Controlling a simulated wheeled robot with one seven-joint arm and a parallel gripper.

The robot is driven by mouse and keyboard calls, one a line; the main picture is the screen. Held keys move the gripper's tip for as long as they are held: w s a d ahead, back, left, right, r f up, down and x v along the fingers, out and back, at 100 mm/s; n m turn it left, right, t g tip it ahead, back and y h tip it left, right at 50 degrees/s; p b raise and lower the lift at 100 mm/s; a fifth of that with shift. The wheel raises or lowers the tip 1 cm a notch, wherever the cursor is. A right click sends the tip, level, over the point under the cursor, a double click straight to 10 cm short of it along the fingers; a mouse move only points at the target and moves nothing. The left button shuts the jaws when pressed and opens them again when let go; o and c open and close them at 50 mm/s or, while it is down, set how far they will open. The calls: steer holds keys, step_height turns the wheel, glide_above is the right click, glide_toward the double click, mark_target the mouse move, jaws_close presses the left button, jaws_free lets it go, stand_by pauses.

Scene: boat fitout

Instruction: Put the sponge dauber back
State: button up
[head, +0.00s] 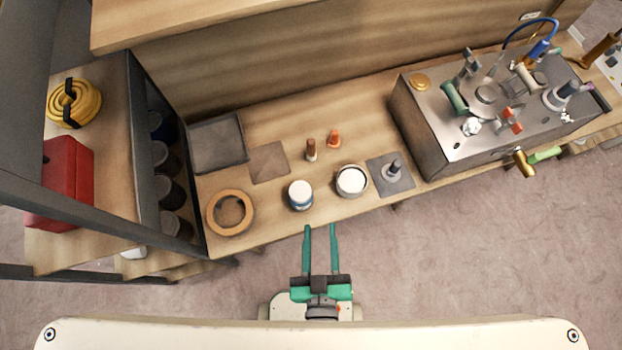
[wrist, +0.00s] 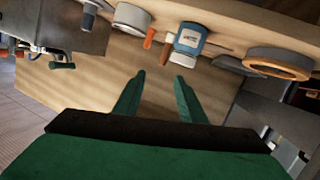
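My gripper (head: 320,228) is open and empty, in front of the counter's front edge. In the wrist view its green fingers (wrist: 160,76) are apart with nothing between them. A small upright piece with a brown top and pale lower part (head: 311,150) stands mid-counter; it may be the sponge dauber, but I cannot tell surely. An orange piece (head: 334,138) stands beside it. A grey knobbed piece (head: 393,170) stands on a dark square pad (head: 405,185) to the right. A blue white-topped jar (head: 300,195) and a round white-topped can (head: 351,181) stand nearer the front edge.
An orange-tan ring (head: 229,213), a dark tray (head: 218,144) and a flat brown square (head: 269,162) lie on the left. A metal-topped box with fittings (head: 480,100) fills the right. A shelf unit (head: 145,150) closes the left end. Floor is clear in front.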

steer(key=s, duration=0.1)
steer(key=s+a+r+m, duration=0.1)
steer(key=s+a+m, duration=0.1)
steer(key=shift+s+a+r, duration=0.1)
steer(key=shift+s+r, duration=0.2)
